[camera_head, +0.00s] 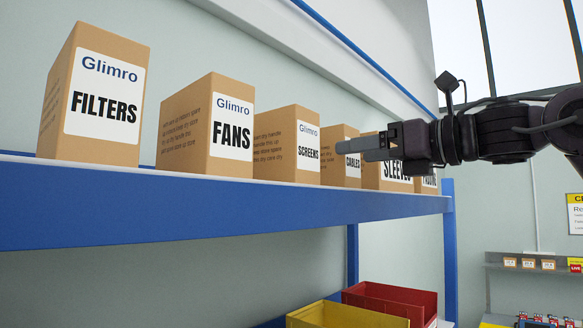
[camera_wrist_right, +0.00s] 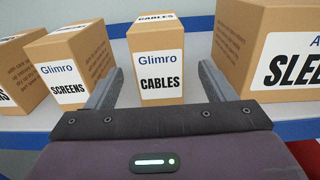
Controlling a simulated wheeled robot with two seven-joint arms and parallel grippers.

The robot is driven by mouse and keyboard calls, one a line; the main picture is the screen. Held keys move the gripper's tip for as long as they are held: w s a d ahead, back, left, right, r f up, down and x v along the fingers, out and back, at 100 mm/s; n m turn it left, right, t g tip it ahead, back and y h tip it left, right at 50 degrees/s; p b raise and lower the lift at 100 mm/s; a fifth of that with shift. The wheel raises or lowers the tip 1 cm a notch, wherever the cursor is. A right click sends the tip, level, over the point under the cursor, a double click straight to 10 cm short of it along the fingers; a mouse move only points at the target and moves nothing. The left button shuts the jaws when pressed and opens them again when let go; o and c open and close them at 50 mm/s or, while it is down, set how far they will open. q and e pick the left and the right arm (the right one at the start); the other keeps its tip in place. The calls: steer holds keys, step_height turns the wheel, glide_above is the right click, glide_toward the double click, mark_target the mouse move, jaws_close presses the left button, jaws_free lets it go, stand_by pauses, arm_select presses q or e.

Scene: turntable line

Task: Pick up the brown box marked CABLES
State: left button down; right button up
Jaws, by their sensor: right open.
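The brown CABLES box (camera_head: 340,142) stands upright on the blue shelf (camera_head: 220,207), between the SCREENS and SLEEVES boxes. My right gripper (camera_head: 350,147) comes in from the right and covers part of its front in the head view. In the right wrist view the CABLES box (camera_wrist_right: 157,62) shows its white label facing me and is centred between the two fingers of my right gripper (camera_wrist_right: 161,68). The gripper is open, with a visible gap on each side of the box; how far the fingertips reach along its sides is hard to tell. My left gripper is out of view.
The SCREENS box (camera_head: 287,145) is on the left and the SLEEVES box (camera_head: 388,172) on the right, both near the fingers. The FANS box (camera_head: 207,127) and FILTERS box (camera_head: 93,95) stand further left. Yellow (camera_head: 345,316) and red (camera_head: 392,298) bins sit below.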

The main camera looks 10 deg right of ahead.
mark_target(329, 154)
steer(key=shift+w+a+r, duration=0.1)
steer(key=shift+w+a, duration=0.25)
steer(key=shift+w+a+p, duration=0.25)
steer(key=shift+p, duration=0.05)
steer(key=p+x, duration=0.2)
steer(key=p, duration=0.1)
steer(key=shift+w+a+r, duration=0.2)
steer(key=shift+r, duration=0.1)
steer(key=x, duration=0.1)
steer(key=p+x, duration=0.1)
steer(key=shift+w+a+f, duration=0.15)
steer(key=shift+w+f, duration=0.05)
steer(key=shift+w, duration=0.1)
steer(key=shift+w+a+f, duration=0.2)
steer(key=shift+w+a, duration=0.05)
steer(key=shift+w, duration=0.1)
steer(key=shift+s, duration=0.1)
steer(key=shift+s+d+r, duration=0.1)
steer(key=shift+s+d, duration=0.1)
steer(key=c, duration=0.4)
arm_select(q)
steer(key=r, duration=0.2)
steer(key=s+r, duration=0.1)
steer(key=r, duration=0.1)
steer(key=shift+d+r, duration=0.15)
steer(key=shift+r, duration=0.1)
arm_select(e)
steer(key=c, duration=0.9)
